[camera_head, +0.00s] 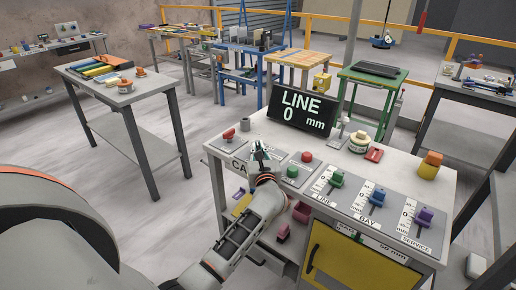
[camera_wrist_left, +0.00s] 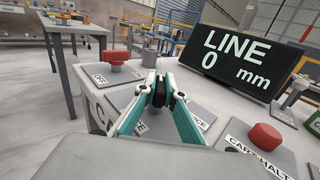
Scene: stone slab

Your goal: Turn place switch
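My left gripper (camera_head: 262,152) is above a grey plate on the console table, between a red knob on its left and a red button on its right. In the left wrist view its two teal fingers (camera_wrist_left: 166,90) with dark pads are close together. Whether something dark is held between them cannot be told. A plate (camera_wrist_left: 142,127) lies below the fingers; its label is partly hidden, with letters like "CE" showing. The place switch itself cannot be made out, as the gripper covers that spot. My right gripper is not in view.
A red knob (camera_head: 229,134) stands left. Green (camera_head: 336,178), blue (camera_head: 377,196) and purple (camera_head: 424,216) levers line the front. A display (camera_head: 301,109) reading LINE 0 mm stands behind.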

